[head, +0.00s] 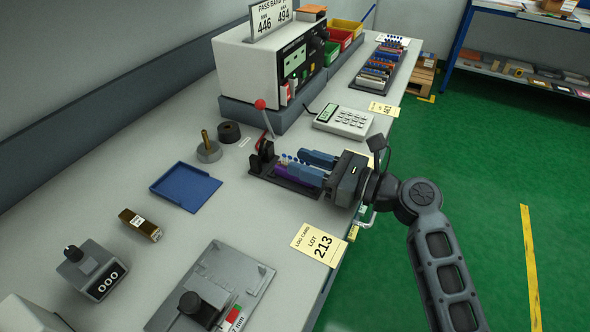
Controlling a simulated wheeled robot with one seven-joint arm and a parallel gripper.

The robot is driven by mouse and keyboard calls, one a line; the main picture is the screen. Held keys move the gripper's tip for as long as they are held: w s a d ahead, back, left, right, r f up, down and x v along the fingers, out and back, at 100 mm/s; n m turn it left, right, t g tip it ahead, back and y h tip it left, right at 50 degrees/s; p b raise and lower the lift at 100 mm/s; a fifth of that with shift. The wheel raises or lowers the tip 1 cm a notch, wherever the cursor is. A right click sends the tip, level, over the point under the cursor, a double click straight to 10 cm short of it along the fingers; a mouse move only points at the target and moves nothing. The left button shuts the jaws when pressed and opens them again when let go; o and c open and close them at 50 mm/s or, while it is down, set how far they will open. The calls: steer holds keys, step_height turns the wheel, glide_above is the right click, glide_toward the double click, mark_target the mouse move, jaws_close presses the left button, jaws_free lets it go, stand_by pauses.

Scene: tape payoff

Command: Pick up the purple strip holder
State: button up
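The purple strip holder (288,175) lies low in a dark tray (296,188) on the grey bench, in the middle of the head view. Small blue pieces show near its left end. My gripper (297,161) reaches in from the right, with its two blue fingers apart and pointing left. The lower finger is just above and beside the purple holder in the picture and hides part of it. I cannot tell whether the finger touches it. Nothing shows held between the fingers.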

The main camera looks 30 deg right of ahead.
steer(key=shift+x, duration=1)
jaws_close()
